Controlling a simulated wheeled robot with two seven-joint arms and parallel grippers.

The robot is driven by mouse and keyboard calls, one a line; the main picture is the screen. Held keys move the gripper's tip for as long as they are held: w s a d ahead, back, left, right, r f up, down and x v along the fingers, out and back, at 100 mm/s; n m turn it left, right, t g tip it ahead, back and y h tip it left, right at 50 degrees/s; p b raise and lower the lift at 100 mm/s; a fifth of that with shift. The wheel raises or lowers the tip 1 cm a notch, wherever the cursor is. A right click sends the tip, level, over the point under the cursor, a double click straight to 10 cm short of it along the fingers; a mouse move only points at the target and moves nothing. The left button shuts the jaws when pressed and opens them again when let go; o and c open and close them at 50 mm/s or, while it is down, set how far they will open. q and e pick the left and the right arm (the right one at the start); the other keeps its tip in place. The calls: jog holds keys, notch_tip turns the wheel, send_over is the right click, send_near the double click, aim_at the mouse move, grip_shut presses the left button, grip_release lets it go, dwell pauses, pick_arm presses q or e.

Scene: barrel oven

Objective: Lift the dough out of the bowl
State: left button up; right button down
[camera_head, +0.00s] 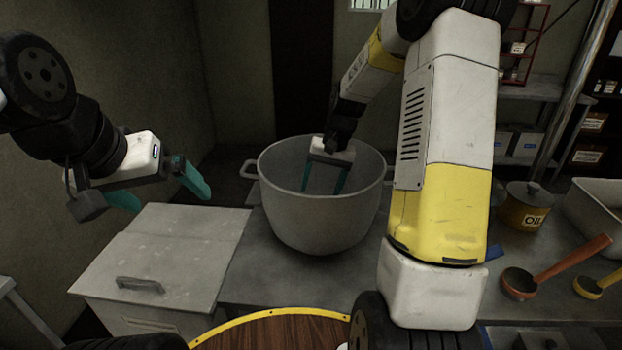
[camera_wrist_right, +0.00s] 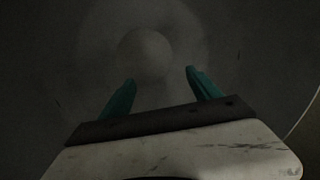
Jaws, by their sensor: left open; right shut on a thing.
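The large grey metal bowl (camera_head: 282,205) stands on the counter in the middle of the head view. My right gripper (camera_head: 323,188) reaches down inside it, its teal fingers spread apart. In the dim right wrist view a pale round lump, the dough (camera_wrist_right: 145,48), shows at the fingertips of my right gripper (camera_wrist_right: 160,77). The gripper is shut on it, though the contact is hard to see. In the head view the dough is hidden by the bowl's wall. My left gripper (camera_head: 168,202) is open and empty, left of the bowl above a light box.
The light lidded box (camera_head: 190,225) with a handle stands left of the bowl. An orange ladle (camera_head: 555,268), a yellow-brown lidded pot (camera_head: 524,212) and a white tub (camera_head: 590,225) are at the right. A round wooden board with yellow rim (camera_head: 250,318) is in front.

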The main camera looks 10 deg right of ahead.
aim_at(320, 176)
jog(key=shift+r, duration=0.1)
jog(key=shift+a+v, duration=0.2)
jog(key=shift+v, duration=0.75)
jog(key=shift+a+v, duration=0.25)
jog(key=shift+v, duration=0.75)
jog(key=shift+w+r, duration=0.15)
jog(key=shift+a+v, duration=0.2)
jog(key=shift+v, duration=0.75)
jog(key=shift+a+v, duration=0.25)
jog(key=shift+v, duration=0.7)
jog(key=shift+w+r, duration=0.1)
jog(key=shift+a+v, duration=0.2)
jog(key=shift+v, duration=0.75)
jog(key=shift+a+v, duration=0.25)
jog(key=shift+v, duration=0.75)
jog(key=shift+w+r, duration=0.1)
jog(key=shift+r, duration=0.1)
jog(key=shift+a+v, duration=0.2)
jog(key=shift+v, duration=0.75)
jog(key=shift+a+v, duration=0.2)
jog(key=shift+v, duration=0.7)
jog(key=shift+w+r, duration=0.1)
jog(key=shift+r, duration=0.05)
